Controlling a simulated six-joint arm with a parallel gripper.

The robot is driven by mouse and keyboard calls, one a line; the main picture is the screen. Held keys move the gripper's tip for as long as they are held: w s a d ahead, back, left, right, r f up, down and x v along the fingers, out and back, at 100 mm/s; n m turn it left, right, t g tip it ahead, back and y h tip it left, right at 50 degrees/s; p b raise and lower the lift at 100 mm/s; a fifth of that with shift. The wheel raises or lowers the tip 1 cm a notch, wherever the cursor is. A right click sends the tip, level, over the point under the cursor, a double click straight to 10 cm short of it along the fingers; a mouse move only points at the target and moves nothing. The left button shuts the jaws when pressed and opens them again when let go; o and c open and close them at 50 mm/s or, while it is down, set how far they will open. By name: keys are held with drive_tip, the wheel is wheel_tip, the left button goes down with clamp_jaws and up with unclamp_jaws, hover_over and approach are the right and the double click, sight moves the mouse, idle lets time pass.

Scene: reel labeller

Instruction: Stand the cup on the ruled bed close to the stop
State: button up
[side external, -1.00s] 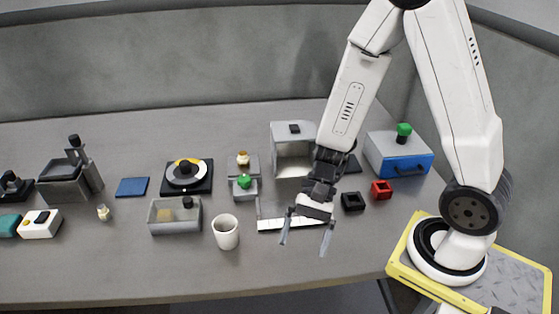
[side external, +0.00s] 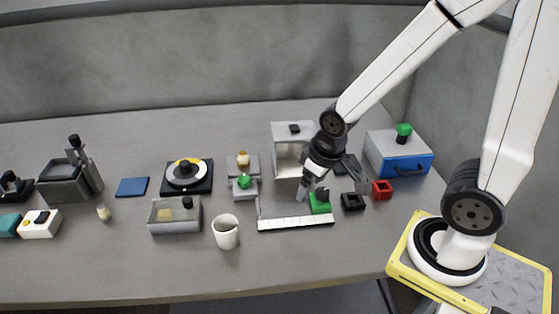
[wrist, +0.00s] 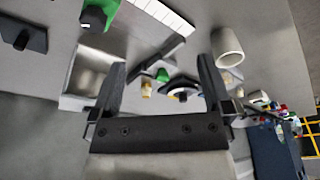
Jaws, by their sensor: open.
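The white cup (side external: 226,233) stands upright on the bench, left of the ruled bed. It also shows in the wrist view (wrist: 227,46), at the upper right. The ruled bed (side external: 295,223) is a white strip with dark marks and a grey upright piece, perhaps the stop, at its left end (side external: 259,208). A green block (side external: 320,203) with a dark knob sits behind the bed's right part. My gripper (side external: 329,182) is open and empty, tilted, behind the bed and right of the cup. In the wrist view its fingers (wrist: 162,68) stand well apart with nothing between them.
A white open-fronted box (side external: 287,160) stands close behind my gripper. Black (side external: 352,202) and red (side external: 382,189) blocks and a blue box (side external: 398,155) lie to the right. A grey tray (side external: 175,217) stands left of the cup. The bench front is clear.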

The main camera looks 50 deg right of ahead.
idle(0.4)
drive_tip(key=n+t+y, duration=0.5)
drive_tip(key=n+y, duration=0.2)
drive_tip(key=n, duration=0.2)
approach(226, 228)
drive_tip(key=a+r, duration=0.1)
drive_tip(key=a, duration=0.1)
drive_tip(key=shift+a+x, duration=0.2)
drive_tip(key=shift+x, duration=1)
drive_tip(key=shift+s+a+x, duration=0.1)
drive_tip(key=shift+x, duration=1.15)
drive_tip(key=shift+s+a+x, duration=0.1)
drive_tip(key=shift+a+x, duration=0.05)
drive_tip(key=shift+x, duration=1.1)
drive_tip(key=c, duration=1.1)
